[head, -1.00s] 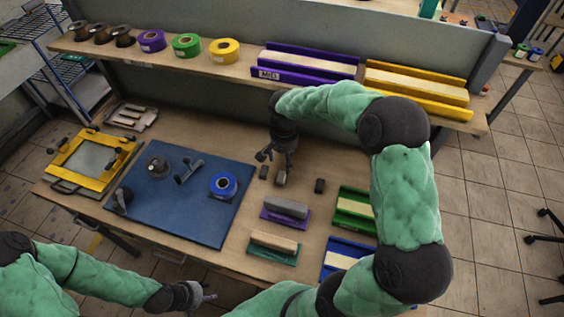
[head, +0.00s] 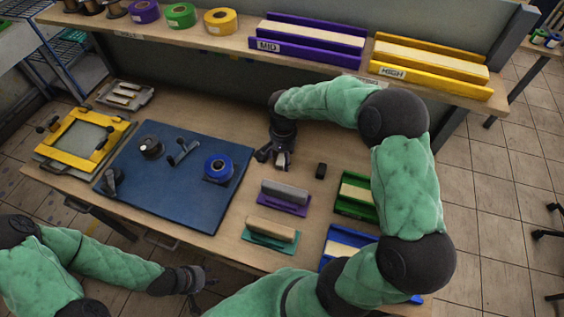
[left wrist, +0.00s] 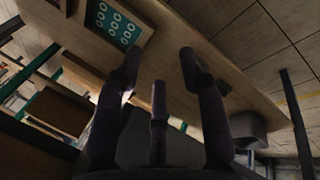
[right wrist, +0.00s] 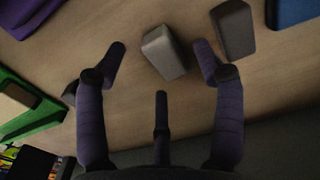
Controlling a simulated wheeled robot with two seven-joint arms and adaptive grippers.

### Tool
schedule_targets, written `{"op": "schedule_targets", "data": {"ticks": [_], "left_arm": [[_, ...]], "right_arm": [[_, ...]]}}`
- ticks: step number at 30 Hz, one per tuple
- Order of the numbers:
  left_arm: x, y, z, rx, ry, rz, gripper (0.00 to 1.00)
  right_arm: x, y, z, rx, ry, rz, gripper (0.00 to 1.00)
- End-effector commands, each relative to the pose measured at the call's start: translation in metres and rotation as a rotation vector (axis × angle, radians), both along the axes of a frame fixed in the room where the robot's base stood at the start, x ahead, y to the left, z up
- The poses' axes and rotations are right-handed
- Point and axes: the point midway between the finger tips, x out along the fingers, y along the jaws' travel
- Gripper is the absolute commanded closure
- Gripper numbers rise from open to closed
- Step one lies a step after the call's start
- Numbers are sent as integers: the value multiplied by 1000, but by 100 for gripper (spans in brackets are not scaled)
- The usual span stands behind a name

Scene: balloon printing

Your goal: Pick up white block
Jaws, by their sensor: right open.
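A pale grey block (right wrist: 163,52), the lightest of the small blocks, lies on the wooden table in the right wrist view. My right gripper (right wrist: 160,47) is open around it, with the block nearer the right-hand finger in that view and a gap at the left one. In the head view, my right gripper (head: 273,158) is low over the table right of the blue mat, largely covering the block. My left gripper (head: 204,285) is empty beyond the table's front edge; its fingers stand apart in the left wrist view (left wrist: 160,55).
A darker grey block (right wrist: 233,28) lies close to the right-hand finger. A black block (head: 320,171) lies to the right. Purple (head: 284,204), teal (head: 271,238), green (head: 353,207) and blue (head: 345,245) holders stand in front. The blue mat (head: 165,205) is left.

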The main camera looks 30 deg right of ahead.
Motion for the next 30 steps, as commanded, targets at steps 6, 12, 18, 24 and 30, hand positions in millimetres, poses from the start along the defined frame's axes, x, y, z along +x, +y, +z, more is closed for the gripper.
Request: {"op": "schedule_targets", "data": {"ticks": [6,12,18,24,30], "left_arm": [[0,0,-16,0,0,0,60],[0,0,-15,0,0,0,60],[0,0,-15,0,0,0,60],[0,0,-15,0,0,0,60],[0,0,-14,0,0,0,60]], "right_arm": [[-3,5,-22,-1,-2,-2,31],[-3,5,-21,-1,-2,-2,31],[-3,5,-21,0,-1,-2,82],[-3,5,-21,0,-1,-2,88],[-3,5,-21,0,-1,-2,88]]}}
